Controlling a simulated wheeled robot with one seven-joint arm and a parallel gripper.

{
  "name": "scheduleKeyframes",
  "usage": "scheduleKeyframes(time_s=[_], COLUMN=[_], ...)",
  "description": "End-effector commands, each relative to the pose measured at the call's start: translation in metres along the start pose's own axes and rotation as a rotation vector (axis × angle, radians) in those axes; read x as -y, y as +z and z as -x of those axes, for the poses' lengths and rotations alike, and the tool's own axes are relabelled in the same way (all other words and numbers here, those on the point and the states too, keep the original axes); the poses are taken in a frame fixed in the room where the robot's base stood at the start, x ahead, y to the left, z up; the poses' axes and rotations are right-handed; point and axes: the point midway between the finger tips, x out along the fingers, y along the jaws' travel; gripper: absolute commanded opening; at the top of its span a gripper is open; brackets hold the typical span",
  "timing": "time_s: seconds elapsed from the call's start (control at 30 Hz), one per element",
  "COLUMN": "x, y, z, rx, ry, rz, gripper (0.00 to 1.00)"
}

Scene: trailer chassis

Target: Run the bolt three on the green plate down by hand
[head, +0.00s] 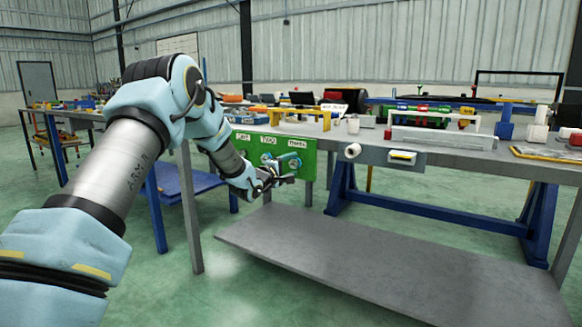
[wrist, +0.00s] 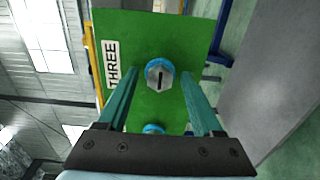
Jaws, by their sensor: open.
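The green plate (head: 310,160) hangs upright at the front edge of the workbench, with labels along its top. It also fills the upper middle of the wrist view (wrist: 195,35). Bolt three (wrist: 159,76) is a grey hex head with a dark slot and a blue ring around its base, beside the label THREE (wrist: 111,63). In the head view bolt three (head: 295,163) shows at the plate's right. My gripper (wrist: 162,88) is open, its two teal fingers on either side of bolt three, with gaps between fingers and head. How deep the fingers reach is unclear.
A second blue-ringed bolt (wrist: 153,129) sits below bolt three in the wrist view, partly hidden by my gripper. The workbench (head: 450,150) carries tools and blocks. Its grey lower shelf (head: 390,270) is bare, and a blue leg frame (head: 430,215) stands to the right.

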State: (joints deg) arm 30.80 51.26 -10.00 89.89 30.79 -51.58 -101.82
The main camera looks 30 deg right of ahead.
Motion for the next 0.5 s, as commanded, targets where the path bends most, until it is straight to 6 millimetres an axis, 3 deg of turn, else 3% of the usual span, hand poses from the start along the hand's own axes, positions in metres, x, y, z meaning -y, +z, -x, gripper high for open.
scheduleKeyframes(time_s=[0.17, 0.5], x=[0.0001, 0.0001], y=[-0.0002, -0.0002], z=[0.0003, 0.0005], rx=[0.0, 0.0], ry=[0.0, 0.0], rz=[0.0, 0.0], gripper=[0.65, 0.27])
